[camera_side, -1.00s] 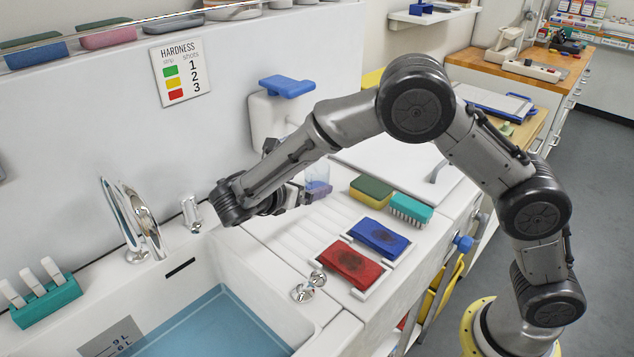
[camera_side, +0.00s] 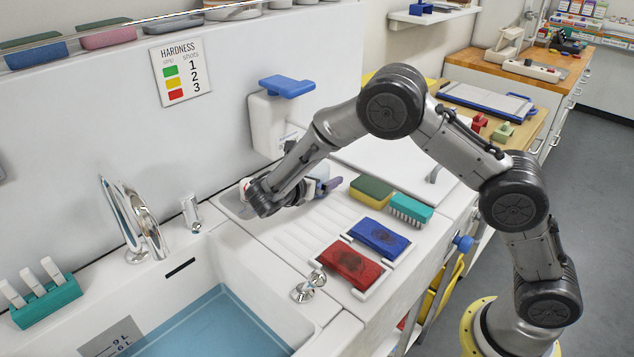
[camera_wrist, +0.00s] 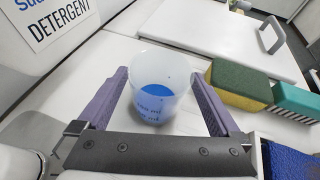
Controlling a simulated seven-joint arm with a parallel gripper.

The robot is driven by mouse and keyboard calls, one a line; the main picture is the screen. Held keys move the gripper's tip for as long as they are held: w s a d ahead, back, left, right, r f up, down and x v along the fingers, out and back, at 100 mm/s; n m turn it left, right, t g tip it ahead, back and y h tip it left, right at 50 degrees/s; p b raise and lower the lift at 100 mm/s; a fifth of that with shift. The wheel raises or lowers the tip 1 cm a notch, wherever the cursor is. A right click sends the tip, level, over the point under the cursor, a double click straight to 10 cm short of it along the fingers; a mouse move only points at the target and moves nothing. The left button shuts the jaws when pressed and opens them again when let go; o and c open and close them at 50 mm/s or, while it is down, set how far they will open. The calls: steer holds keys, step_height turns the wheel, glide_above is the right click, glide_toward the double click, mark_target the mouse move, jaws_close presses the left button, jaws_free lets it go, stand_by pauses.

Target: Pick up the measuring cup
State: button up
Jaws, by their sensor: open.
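The measuring cup (camera_wrist: 172,64) is a translucent white cup with blue in the bottom and blue markings on its side. In the wrist view it stands upright on the white counter. My gripper (camera_wrist: 160,74) is open, with one purple finger on each side of the cup. I cannot tell whether either finger touches it. In the side view, my gripper (camera_side: 323,187) is low over the drainboard below the dispenser and largely hides the cup.
A green-and-yellow sponge (camera_side: 371,192) and a teal brush (camera_side: 410,209) lie right of the gripper. Blue (camera_side: 379,236) and red (camera_side: 350,264) pads lie nearer the front. The detergent dispenser (camera_side: 267,125) is on the wall behind. The sink (camera_side: 270,317) is at front left.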

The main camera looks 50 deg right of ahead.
steer(key=shift+x, duration=1.5)
steer(key=shift+w, duration=0.1)
steer(key=shift+c, duration=0.3)
steer(key=c, duration=1.4)
steer(key=shift+r, duration=0.15)
